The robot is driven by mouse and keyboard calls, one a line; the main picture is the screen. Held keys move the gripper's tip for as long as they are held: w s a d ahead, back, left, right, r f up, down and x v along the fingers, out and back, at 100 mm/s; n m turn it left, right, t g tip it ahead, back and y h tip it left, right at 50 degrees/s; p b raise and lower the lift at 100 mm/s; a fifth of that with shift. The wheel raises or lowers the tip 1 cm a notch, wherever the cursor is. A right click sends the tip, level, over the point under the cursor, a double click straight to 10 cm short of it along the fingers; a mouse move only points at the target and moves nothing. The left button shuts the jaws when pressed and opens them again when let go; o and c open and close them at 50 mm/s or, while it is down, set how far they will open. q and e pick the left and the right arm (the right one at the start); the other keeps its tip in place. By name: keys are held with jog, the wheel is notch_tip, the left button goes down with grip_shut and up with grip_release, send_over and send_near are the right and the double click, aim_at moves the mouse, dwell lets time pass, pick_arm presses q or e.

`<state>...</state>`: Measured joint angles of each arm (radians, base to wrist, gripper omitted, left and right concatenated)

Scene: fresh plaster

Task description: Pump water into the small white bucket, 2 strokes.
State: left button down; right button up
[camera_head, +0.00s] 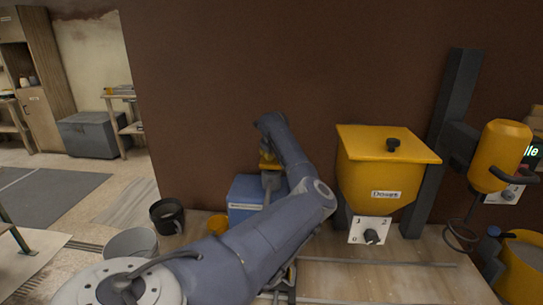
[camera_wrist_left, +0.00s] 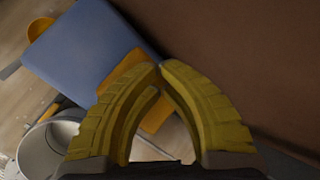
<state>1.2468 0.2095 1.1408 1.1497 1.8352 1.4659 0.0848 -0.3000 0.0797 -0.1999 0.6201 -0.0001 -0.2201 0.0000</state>
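My left gripper (camera_head: 268,158) is above the blue tank (camera_head: 243,196) with the pump, at the far end of my left arm. In the left wrist view the yellow fingers of my left gripper (camera_wrist_left: 162,66) have their tips together, in front of an orange pump part (camera_wrist_left: 125,74) over the blue tank (camera_wrist_left: 80,50). I cannot tell whether anything is between the tips. A small white bucket (camera_wrist_left: 38,152) stands beside the tank in the wrist view. A pale bucket (camera_head: 130,244) also shows in the head view, partly behind my arm; I cannot tell whether it is the same one. My right gripper is not in view.
A black bucket (camera_head: 166,214) and an orange cup (camera_head: 217,222) stand left of the tank. A yellow hopper (camera_head: 375,195) with a dial, a yellow mixer (camera_head: 500,150) and a yellow bucket (camera_head: 522,272) are to the right. A brown wall (camera_head: 270,60) stands close behind.

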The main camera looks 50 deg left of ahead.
pick_arm(q)
jog(key=shift+f, duration=0.7)
dwell(0.5)
jog(key=shift+r, duration=2.95)
jog(key=shift+r, duration=2.5)
jog(key=c, duration=2.1)
grip_release()
jog(key=shift+c, duration=0.2)
jog(key=shift+a+r, duration=0.15)
jog(key=shift+r, duration=0.8)
grip_shut()
jog(key=shift+r, duration=0.95)
jog(key=shift+f, duration=0.15)
